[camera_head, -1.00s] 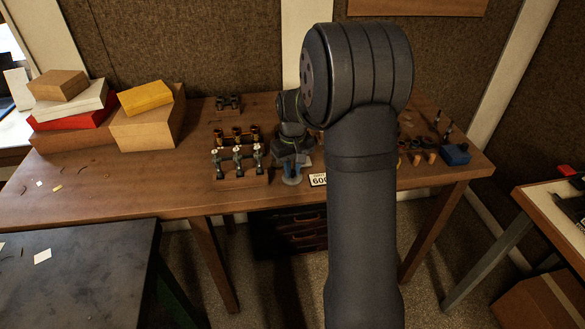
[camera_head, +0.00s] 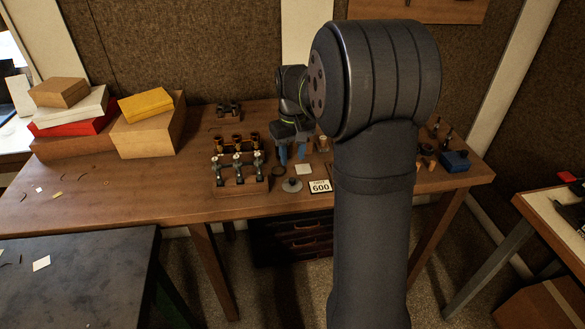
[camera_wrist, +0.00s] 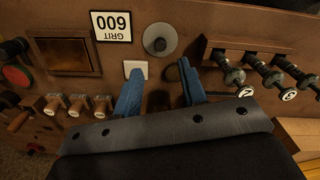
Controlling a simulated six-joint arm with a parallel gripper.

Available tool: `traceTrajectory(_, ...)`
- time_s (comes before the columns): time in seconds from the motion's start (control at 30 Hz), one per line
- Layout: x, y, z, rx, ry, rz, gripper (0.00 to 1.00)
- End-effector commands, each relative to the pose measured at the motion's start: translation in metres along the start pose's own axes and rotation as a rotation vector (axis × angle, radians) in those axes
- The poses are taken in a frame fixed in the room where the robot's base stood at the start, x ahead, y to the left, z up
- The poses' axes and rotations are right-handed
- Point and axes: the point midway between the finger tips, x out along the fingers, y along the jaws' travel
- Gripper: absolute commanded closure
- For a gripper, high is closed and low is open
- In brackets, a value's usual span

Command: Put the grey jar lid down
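The grey jar lid (camera_head: 291,185), a round disc with a small knob in its middle, lies flat on the wooden bench near the front edge. It also shows in the wrist view (camera_wrist: 160,39), at the top centre. My gripper (camera_head: 291,158) is above the bench, farther back than the lid and apart from it. In the wrist view, the two blue fingers (camera_wrist: 160,85) are spread wide with nothing between them. The lid is beyond their tips.
A grit 600 card (camera_head: 320,186) and a pale square (camera_head: 303,169) lie right of the lid. A rack of valves (camera_head: 240,185) stands close on its left. A blue box (camera_head: 455,161) is at the right end. Free bench lies left of the rack.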

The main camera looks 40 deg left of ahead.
Motion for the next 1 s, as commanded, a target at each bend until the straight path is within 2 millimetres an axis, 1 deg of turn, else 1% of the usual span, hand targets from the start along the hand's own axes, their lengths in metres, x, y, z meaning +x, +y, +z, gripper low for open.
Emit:
traceTrajectory(0.03, -0.010, 0.000, -0.001, 0.000, 0.004, 0.001, 0.62)
traceTrajectory(0.1, -0.021, 0.000, -0.001, 0.000, 0.003, 0.001, 0.62)
traceTrajectory(0.23, -0.033, 0.000, -0.001, 0.000, 0.002, 0.001, 0.62)
traceTrajectory(0.37, -0.038, 0.000, 0.000, 0.000, 0.000, 0.000, 0.62)
traceTrajectory(0.6, -0.038, 0.000, 0.000, 0.000, 0.000, 0.000, 0.62)
traceTrajectory(0.77, -0.033, 0.000, 0.000, 0.000, -0.001, 0.000, 0.62)
traceTrajectory(0.87, -0.021, 0.000, 0.000, 0.000, -0.003, -0.001, 0.62)
traceTrajectory(0.97, -0.005, 0.000, 0.000, 0.000, -0.004, -0.001, 0.62)
traceTrajectory(1.0, 0.004, 0.000, 0.001, 0.000, -0.004, -0.001, 0.62)
